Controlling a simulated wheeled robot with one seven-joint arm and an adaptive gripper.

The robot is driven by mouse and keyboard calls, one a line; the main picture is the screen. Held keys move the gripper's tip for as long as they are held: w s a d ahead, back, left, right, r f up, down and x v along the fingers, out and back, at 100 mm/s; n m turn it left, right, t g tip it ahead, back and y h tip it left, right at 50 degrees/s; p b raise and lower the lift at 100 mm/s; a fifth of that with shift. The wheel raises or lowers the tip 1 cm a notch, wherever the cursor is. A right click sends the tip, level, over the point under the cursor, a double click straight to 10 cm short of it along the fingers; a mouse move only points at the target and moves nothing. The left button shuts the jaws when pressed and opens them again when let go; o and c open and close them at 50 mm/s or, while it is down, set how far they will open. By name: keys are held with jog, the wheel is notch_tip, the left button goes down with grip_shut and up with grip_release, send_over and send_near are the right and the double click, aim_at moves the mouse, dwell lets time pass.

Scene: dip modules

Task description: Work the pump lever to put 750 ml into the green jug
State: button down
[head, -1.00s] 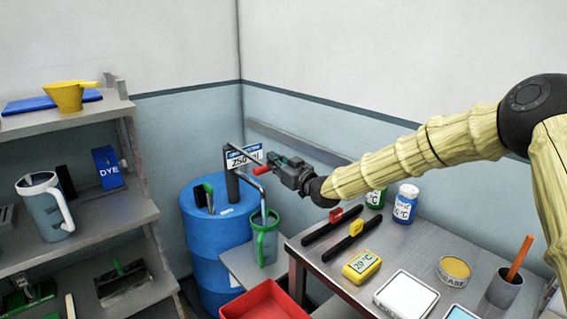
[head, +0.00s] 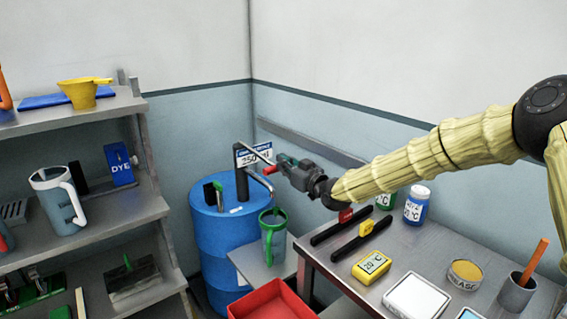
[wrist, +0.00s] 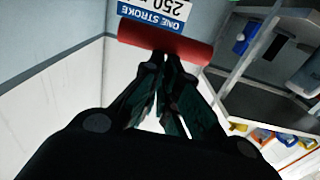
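The blue drum (head: 222,240) stands in the corner with a grey hand pump (head: 242,185) on top. The pump lever ends in a red handle (head: 270,170), also large at the top of the wrist view (wrist: 165,42). The green jug (head: 272,240) stands upright beside the drum, under the curved spout; its fill level cannot be made out. My gripper (head: 280,164) is at the red handle. In the wrist view its fingers (wrist: 161,62) are drawn together with tips at the handle's edge; they do not visibly wrap around it.
A sign (head: 252,155) behind the pump reads one stroke, 250 ml. A red tray (head: 272,302) is in front of the jug's stand. A grey bench (head: 335,255) with several items is at the right. Shelves (head: 110,215) with a grey jug (head: 58,200) are at the left.

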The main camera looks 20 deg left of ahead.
jog(key=s+d+r, duration=0.3)
jog(key=s+d, duration=0.3)
jog(key=d, duration=0.3)
jog(key=shift+s+b, duration=0.15)
jog(key=shift+b, duration=0.2)
jog(key=shift+r, duration=0.2)
dwell(0.3)
